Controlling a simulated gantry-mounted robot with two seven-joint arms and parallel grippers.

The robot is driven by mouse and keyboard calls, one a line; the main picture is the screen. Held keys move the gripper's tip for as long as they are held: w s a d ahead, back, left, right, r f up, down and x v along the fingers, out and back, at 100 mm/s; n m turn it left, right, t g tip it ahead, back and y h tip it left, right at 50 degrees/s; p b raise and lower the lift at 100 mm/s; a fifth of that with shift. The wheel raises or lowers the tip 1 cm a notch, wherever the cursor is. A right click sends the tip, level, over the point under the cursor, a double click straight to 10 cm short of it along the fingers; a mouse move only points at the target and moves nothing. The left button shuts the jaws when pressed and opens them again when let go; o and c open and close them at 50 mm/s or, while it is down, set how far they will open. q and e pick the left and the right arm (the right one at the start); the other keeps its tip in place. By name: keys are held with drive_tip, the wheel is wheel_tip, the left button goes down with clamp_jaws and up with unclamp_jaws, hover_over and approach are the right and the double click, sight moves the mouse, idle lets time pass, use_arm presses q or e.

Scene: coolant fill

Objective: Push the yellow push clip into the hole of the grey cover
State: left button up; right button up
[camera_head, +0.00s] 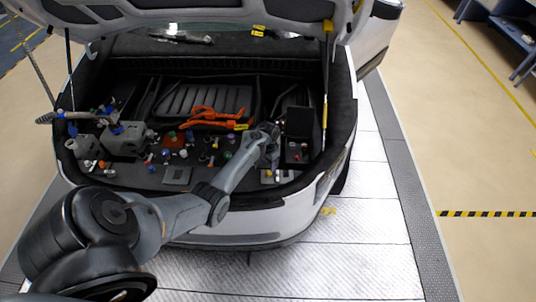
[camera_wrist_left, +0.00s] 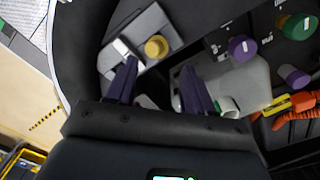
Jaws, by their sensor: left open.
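The yellow push clip (camera_wrist_left: 156,47) shows as a round yellow head at the grey cover (camera_wrist_left: 165,22) in the left wrist view. I cannot tell whether it is seated in the hole or only resting there. In the head view the small yellow clip (camera_head: 268,173) shows near the left edge of the grey cover (camera_head: 284,177). My left gripper (camera_wrist_left: 159,66) is open, with its two dark fingers apart and nothing between them. The clip head appears just beyond the fingertips. In the head view this gripper (camera_head: 272,150) is above and behind the cover. My right gripper is not visible.
A white piece (camera_wrist_left: 122,48) lies at the cover's edge. Purple caps (camera_wrist_left: 242,48) and a green cap (camera_wrist_left: 297,27) stand nearby. An orange cable (camera_head: 208,113) lies behind. Another grey plate (camera_head: 177,175) sits to the left. The bay's front rim (camera_head: 240,207) is close.

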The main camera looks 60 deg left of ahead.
use_arm(q)
wheel_tip(320, 180, up, 5)
drive_tip(key=shift+r, duration=0.15)
drive_tip(key=shift+c, duration=0.2)
